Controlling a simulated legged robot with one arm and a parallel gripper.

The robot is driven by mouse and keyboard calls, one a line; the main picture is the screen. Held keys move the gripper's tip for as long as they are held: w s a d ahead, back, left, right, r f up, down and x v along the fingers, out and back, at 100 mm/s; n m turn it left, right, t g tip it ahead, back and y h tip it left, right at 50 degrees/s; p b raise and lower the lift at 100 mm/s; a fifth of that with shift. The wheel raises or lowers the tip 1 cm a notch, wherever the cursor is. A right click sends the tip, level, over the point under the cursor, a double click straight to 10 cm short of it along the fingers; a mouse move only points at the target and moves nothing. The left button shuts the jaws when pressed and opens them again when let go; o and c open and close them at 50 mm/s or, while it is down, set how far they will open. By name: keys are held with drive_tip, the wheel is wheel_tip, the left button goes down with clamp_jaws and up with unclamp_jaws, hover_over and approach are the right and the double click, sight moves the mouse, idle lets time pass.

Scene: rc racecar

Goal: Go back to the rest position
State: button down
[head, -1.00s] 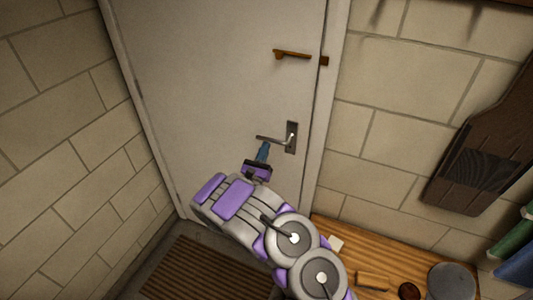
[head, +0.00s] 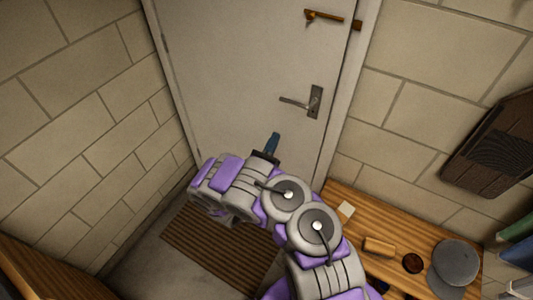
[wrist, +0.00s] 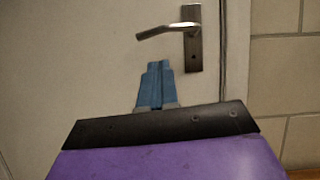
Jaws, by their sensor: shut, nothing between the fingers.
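My gripper (head: 273,141), with blue fingers, is shut and empty. In the head view it is in front of the white door (head: 240,60), below and to the left of the metal lever handle (head: 302,102). In the wrist view the shut blue fingers (wrist: 156,80) point up at the door, below the handle (wrist: 175,32), with a gap between them in the picture. The door looks closed. My arm is bent, with its grey and purple links reaching up from the bottom of the head view.
A brass latch (head: 332,19) is higher on the door. A brown striped mat (head: 215,250) lies on the floor. A wooden bench (head: 355,240) at right holds a wooden block (head: 379,246), a round dark item (head: 413,263) and a grey cap (head: 456,262). Brick walls stand on both sides.

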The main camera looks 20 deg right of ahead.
drive_tip(key=v, duration=0.6)
drive_tip(key=shift+p, duration=0.45)
drive_tip(key=shift+s, duration=0.1)
